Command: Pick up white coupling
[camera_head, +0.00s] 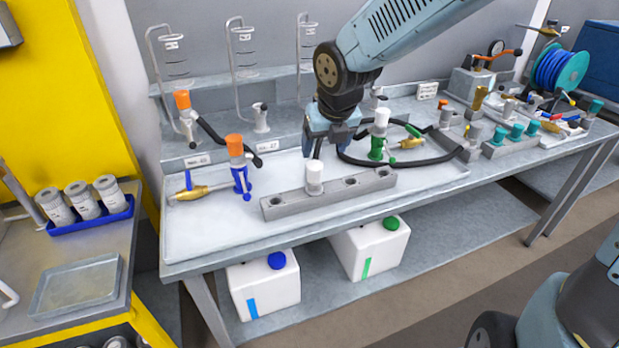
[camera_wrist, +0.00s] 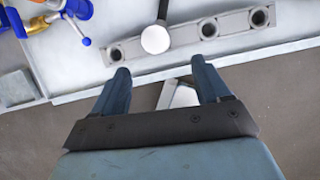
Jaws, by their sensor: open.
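The white coupling (camera_head: 314,178) stands upright in a grey holder block (camera_head: 285,208) with several round holes, on the tray-like bench top. It also shows in the wrist view as a round white top (camera_wrist: 155,39), with a dark stem or hose end behind it. My gripper (camera_head: 322,150) is above and behind the coupling in the head view. In the wrist view my gripper (camera_wrist: 160,72) has its two fingers spread wide, nothing between them, and the coupling lies just beyond the fingertips, apart from them. The holder's other holes (camera_wrist: 208,28) look empty.
A blue fitting with an orange top (camera_head: 237,150) stands left of the block. A green fitting with a white top (camera_head: 380,135) stands behind it to the right, with a black hose (camera_head: 425,162) around it. Two white canisters (camera_head: 263,288) sit on the lower shelf.

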